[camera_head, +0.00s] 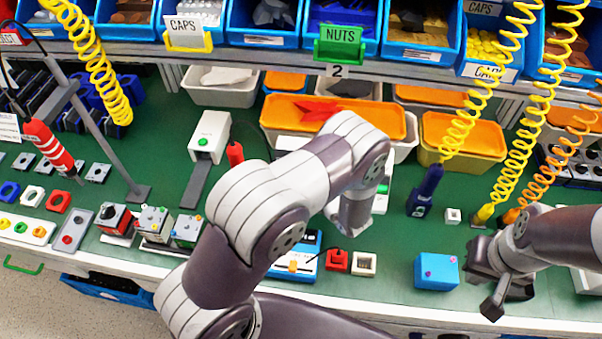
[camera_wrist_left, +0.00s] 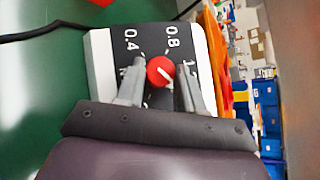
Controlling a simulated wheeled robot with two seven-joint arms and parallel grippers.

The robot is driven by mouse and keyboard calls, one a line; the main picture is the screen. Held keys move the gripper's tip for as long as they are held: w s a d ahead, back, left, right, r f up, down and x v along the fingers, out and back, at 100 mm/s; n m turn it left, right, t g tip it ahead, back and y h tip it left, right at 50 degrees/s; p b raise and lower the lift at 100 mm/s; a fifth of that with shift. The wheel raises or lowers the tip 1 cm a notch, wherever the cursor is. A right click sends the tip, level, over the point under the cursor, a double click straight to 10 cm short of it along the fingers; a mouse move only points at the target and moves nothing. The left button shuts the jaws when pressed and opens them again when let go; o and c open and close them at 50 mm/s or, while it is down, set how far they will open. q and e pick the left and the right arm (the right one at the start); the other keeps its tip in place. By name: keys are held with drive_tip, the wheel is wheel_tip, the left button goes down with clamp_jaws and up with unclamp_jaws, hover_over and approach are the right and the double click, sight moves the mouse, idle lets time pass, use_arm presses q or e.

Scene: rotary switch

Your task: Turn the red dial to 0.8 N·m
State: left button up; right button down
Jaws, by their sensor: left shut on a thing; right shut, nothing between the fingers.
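The red dial (camera_wrist_left: 160,71) shows in the left wrist view on a black panel (camera_wrist_left: 186,56) with white figures 0.4, 0.8 and a partly hidden one starting with 1. A short white mark on the dial points toward the right side, below the 0.8. My left gripper (camera_wrist_left: 160,84) has one finger on each side of the dial and is shut on it. In the head view my left arm hides the dial and the left fingertips. My right gripper (camera_head: 493,290) is shut and empty above the bench's front right, beside a blue block.
The blue block (camera_head: 436,271) lies left of my right gripper. A red switch (camera_head: 337,260) and a white one (camera_head: 364,263) lie near the front edge. Yellow coiled cords (camera_head: 478,95) hang at the right. Blue bins (camera_head: 340,42) line the back.

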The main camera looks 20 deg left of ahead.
use_arm(q)
drive_tip(key=n+g+h+p, duration=0.1)
drive_tip(key=n+g+p, duration=0.1)
drive_tip(key=n+p, duration=0.1)
drive_tip(key=r+n+g+h+p, duration=0.1)
drive_tip(key=n+p, duration=0.1)
drive_tip(key=p, duration=0.1)
drive_tip(key=w+n+g+h+p, duration=0.1)
drive_tip(key=n+g+p, duration=0.1)
drive_tip(key=n+p, duration=0.1)
drive_tip(key=shift+a+r+n+g, duration=0.15)
drive_tip(key=shift+r+n+g, duration=0.15)
drive_tip(key=n+h+p, duration=0.1)
drive_tip(key=n+p, duration=0.1)
drive_tip(key=n+g+h+p, duration=0.1)
drive_tip(key=h+p, duration=0.1)
drive_tip(key=p, duration=0.1)
drive_tip(key=n+h+p, duration=0.1)
drive_tip(key=n+p, duration=0.1)
drive_tip(key=shift+a+r+n+g+h+p, duration=0.2)
drive_tip(key=shift+a+n+g+h+p, duration=0.1)
drive_tip(key=shift+a+g+p, duration=0.1)
drive_tip(key=shift+w+a+n+h+p, duration=0.1)
drive_tip(key=shift+n+h+p, duration=0.65)
drive_tip(key=shift+p, duration=0.25)
drive_tip(key=shift+a+f+n+h+p, duration=0.1)
drive_tip(key=shift+f+n+h+p, duration=0.1)
drive_tip(key=shift+n+h+p, duration=0.45)
drive_tip(key=o, duration=0.7)
drive_tip(key=shift+o, duration=0.2)
